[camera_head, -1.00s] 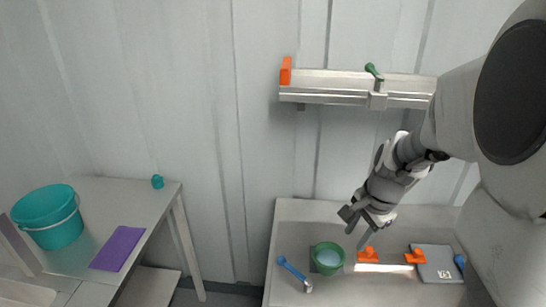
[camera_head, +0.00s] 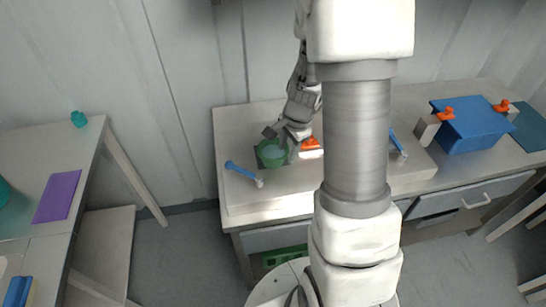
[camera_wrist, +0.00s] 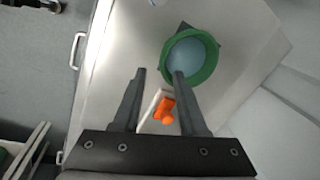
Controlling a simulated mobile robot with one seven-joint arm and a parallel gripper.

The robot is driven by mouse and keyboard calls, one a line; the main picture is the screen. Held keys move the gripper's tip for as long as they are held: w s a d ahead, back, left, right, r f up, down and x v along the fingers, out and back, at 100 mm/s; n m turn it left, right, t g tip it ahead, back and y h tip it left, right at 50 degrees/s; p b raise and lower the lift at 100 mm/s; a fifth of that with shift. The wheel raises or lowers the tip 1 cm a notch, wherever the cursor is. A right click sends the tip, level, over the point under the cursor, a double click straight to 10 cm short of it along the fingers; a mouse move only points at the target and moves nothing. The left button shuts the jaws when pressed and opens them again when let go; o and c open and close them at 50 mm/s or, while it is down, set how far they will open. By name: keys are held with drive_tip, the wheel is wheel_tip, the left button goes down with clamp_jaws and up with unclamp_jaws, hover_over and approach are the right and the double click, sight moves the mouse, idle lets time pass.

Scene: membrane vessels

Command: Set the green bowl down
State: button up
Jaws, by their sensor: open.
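The green bowl (camera_head: 272,154) stands upright on the workbench at the left, on a small dark square mat (camera_head: 257,158). Its inside looks pale blue. In the wrist view the bowl (camera_wrist: 208,68) is at the upper middle, with a corner of the mat (camera_wrist: 184,27) showing beyond it. My gripper (camera_head: 280,146) is open beside the bowl. In the wrist view my gripper (camera_wrist: 159,73) has its right fingertip overlapping the bowl's near rim, and nothing is between the fingers. I cannot tell whether that finger touches the rim.
A blue-handled tool (camera_head: 243,171) lies left of the bowl. An orange knob (camera_head: 310,143) is just right of it and shows below the fingers (camera_wrist: 165,108). A blue box (camera_head: 470,127) stands on the bench at the right. A side table with a purple mat (camera_head: 58,196) is at the left.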

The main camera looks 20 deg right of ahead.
sight(281, 157)
drive_tip(key=x, duration=0.2)
drive_tip(key=a+x, duration=0.1)
drive_tip(key=x, duration=0.1)
drive_tip(key=shift+w+f, duration=0.2)
drive_tip(key=shift+w, duration=0.1)
drive_tip(key=shift+w+f, duration=0.15)
drive_tip(key=shift+f, duration=0.4)
clamp_jaws()
idle(0.8)
